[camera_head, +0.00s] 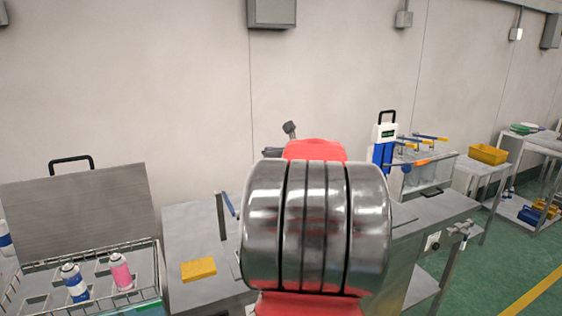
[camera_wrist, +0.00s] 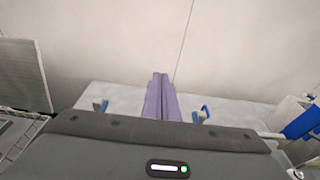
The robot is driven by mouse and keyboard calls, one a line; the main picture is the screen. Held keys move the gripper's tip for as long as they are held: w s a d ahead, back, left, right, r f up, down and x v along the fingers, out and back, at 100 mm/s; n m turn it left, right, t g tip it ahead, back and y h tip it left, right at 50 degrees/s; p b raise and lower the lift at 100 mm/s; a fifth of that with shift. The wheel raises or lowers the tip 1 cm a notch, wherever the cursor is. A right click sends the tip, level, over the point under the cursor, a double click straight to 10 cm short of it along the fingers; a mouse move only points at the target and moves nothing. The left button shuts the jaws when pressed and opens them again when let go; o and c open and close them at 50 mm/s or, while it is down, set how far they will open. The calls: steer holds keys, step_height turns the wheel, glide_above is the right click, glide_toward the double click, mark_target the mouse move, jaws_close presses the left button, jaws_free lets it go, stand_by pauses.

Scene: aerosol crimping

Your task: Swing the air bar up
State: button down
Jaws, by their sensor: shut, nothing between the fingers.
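My gripper (camera_wrist: 160,77) is shut and empty in the wrist view, its purple fingers together and pointing toward the wall over a pale worktop. I cannot clearly identify the air bar. One small blue piece on a grey mount (camera_wrist: 100,105) stands left of my fingers and another (camera_wrist: 202,113) stands right of them, both apart from the fingers. In the head view a slanted blue bar (camera_head: 229,204) shows by a thin upright post at the left of the bench. My arm hides the middle of the bench and my gripper there.
A yellow block (camera_head: 198,269) lies on the bench (camera_head: 188,220). At left, a wire rack (camera_head: 148,295) holds spray cans beside a raised grey lid (camera_head: 80,213). At right stand a blue and white unit (camera_head: 384,143), a clear-sided box (camera_head: 428,174) and a yellow bin (camera_head: 488,153).

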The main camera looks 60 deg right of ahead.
steer(key=f+v, duration=0.1)
steer(key=v, duration=0.5)
steer(key=shift+s+a+f, duration=0.3)
steer(key=shift+s+a, duration=0.05)
steer(key=shift+s, duration=0.1)
